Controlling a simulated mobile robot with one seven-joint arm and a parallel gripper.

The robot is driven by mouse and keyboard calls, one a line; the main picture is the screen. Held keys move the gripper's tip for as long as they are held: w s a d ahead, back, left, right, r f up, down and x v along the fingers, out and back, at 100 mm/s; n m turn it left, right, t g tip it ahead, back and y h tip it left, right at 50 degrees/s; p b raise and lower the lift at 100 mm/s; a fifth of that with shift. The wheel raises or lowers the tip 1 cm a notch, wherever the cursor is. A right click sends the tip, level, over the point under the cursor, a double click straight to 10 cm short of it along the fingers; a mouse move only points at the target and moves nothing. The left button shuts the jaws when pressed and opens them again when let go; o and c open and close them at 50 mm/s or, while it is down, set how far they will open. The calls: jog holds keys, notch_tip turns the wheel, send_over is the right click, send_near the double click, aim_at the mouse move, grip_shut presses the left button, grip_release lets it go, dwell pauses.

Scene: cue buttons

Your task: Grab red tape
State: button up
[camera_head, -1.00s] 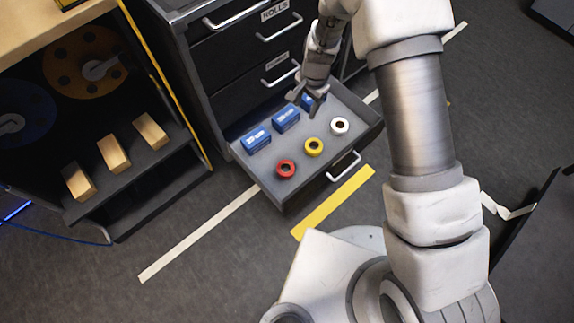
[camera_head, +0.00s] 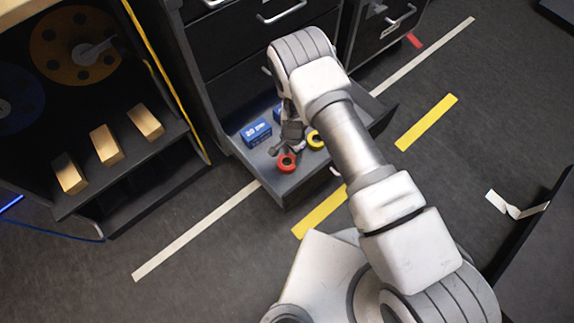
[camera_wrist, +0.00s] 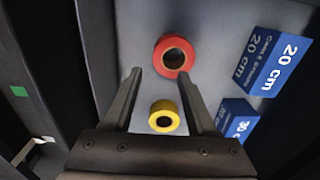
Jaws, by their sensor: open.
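The red tape (camera_head: 287,168) is a small roll lying flat in the open drawer, near its front left corner. In the wrist view the red tape (camera_wrist: 173,42) lies just beyond my fingertips, a little right of the middle between them. My gripper (camera_wrist: 158,75) is open and empty, with a finger on each side of the gap. In the head view my gripper (camera_head: 283,146) is over the drawer, close beside the red roll. I cannot tell its exact height above the drawer floor.
The yellow tape (camera_wrist: 164,107) lies between my fingers in the wrist view, nearer the palm; the head view shows it too (camera_head: 316,140). Blue 20 cm box (camera_wrist: 272,62) and 30 cm box (camera_wrist: 237,116) are on the right. The drawer (camera_head: 262,176) has raised walls.

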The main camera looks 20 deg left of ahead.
aim_at(292, 166)
notch_tip(292, 166, down, 3)
jog(key=shift+f+b, duration=0.15)
jog(key=shift+b, duration=0.2)
jog(key=shift+s+f+b, duration=0.2)
jog(key=shift+f+b, duration=0.95)
jog(key=shift+f, duration=1.5)
grip_shut()
